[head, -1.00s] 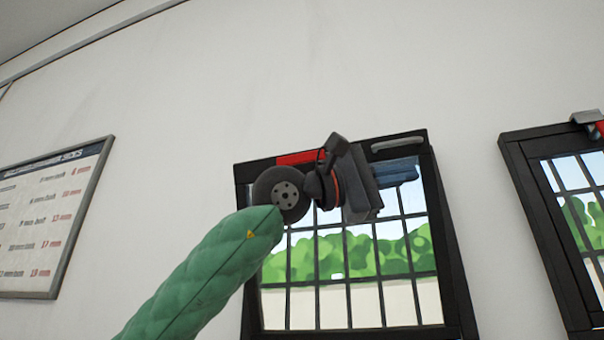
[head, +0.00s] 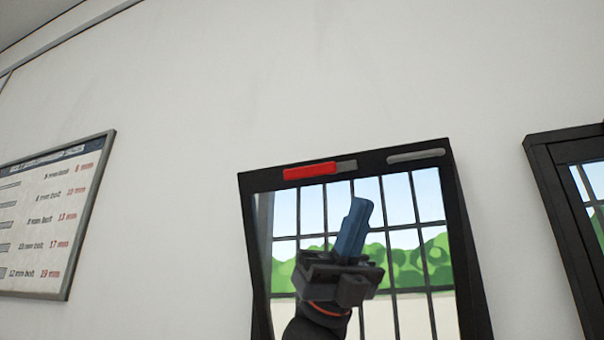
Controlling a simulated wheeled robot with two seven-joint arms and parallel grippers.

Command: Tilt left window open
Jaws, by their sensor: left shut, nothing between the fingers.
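The left window (head: 262,182) is a black-framed window with a dark grid and green bushes behind the panes. A red bar (head: 310,172) and a grey handle (head: 415,156) sit on its top rail. Its top edge appears to lean out from the wall, with wedge-shaped dark sides. My left gripper (head: 358,205) points up in front of the panes, below the top rail. Its blue fingers are shut with nothing between them. It looks apart from the rail; its distance from the panes is unclear. My right gripper is out of view.
A second black-framed window (head: 556,190) is cut off at the right edge. A framed board with bolt sizes (head: 50,215) hangs at the left. The white wall (head: 270,90) above and between them is clear.

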